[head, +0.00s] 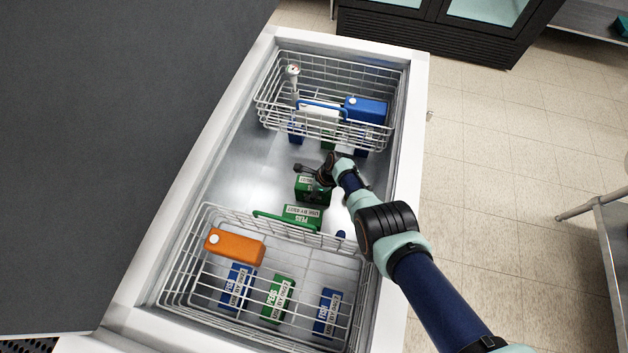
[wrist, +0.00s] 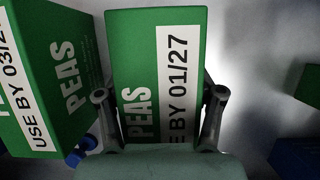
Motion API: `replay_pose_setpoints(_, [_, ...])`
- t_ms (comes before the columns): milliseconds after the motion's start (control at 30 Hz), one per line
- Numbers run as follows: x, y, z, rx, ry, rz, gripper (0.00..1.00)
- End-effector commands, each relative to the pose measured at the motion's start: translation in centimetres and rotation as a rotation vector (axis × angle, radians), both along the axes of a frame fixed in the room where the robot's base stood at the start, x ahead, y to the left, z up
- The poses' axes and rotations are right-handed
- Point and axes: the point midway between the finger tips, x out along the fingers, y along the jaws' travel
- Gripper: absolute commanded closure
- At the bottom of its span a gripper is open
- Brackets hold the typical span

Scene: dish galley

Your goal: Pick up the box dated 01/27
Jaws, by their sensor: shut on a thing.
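The green peas box with the label "USE BY 01/27" (wrist: 150,60) fills the middle of the wrist view. My gripper (wrist: 160,105) has one finger on each side of this box and is shut on it. In the head view my gripper (head: 318,172) is in the middle of the chest freezer, at the green box (head: 312,190) there. A second green peas box (wrist: 50,75), with a label starting "USE BY 03/2", is close on the left in the wrist view. In the head view a green peas box (head: 302,215) lies just nearer than the held one.
A wire basket (head: 262,105) at the far end holds a blue box (head: 366,109), a white box and a thermometer (head: 293,72). A near wire basket (head: 165,290) holds an orange box (head: 234,247); several blue and green boxes show through it. The freezer walls (head: 415,120) surround everything.

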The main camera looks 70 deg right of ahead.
Motion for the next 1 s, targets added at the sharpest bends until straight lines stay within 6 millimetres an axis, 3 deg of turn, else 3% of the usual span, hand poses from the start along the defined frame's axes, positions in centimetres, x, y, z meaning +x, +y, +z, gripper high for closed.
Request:
replay_pose_setpoints(167, [0.0, 0.0, 0.2, -0.001, 0.0, 0.0, 0.92])
replay_pose_setpoints(367, [0.0, 0.0, 2.5, -0.001, -0.001, 0.0, 0.92])
replay_pose_setpoints(467, [0.0, -0.1, 4.8, -0.002, -0.001, 0.0, 0.92])
replay_pose_setpoints(800, [0.0, 0.0, 15.3, -0.002, -0.001, 0.0, 0.92])
replay_pose_setpoints(1000, [0.0, 0.0, 19.2, -0.001, 0.0, 0.001, 0.92])
